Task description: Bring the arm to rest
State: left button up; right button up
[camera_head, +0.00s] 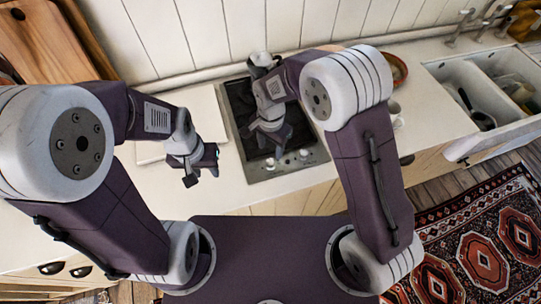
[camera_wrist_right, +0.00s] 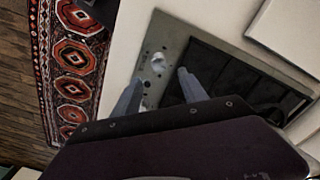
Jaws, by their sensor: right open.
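My left gripper (camera_head: 203,174) hangs over the pale counter (camera_head: 228,190), to the left of the hob. I cannot make out how far apart its fingers are. My right gripper (camera_head: 274,150) is above the dark hob (camera_head: 240,100), near its front knobs. In the right wrist view, my right gripper (camera_wrist_right: 160,90) shows two grey fingers spread apart with nothing between them. Beyond them lie the hob's steel panel (camera_wrist_right: 172,38) and a pale knob. Neither gripper is seen holding anything.
A pale flat board (camera_head: 205,108) lies left of the hob. Wooden boards (camera_head: 45,40) lean at the back left. A bowl (camera_head: 398,70) stands behind my right arm. A sink (camera_head: 440,95) with dishes is at the right. A patterned rug (camera_head: 480,250) covers the floor.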

jog(key=shift+r, duration=0.95)
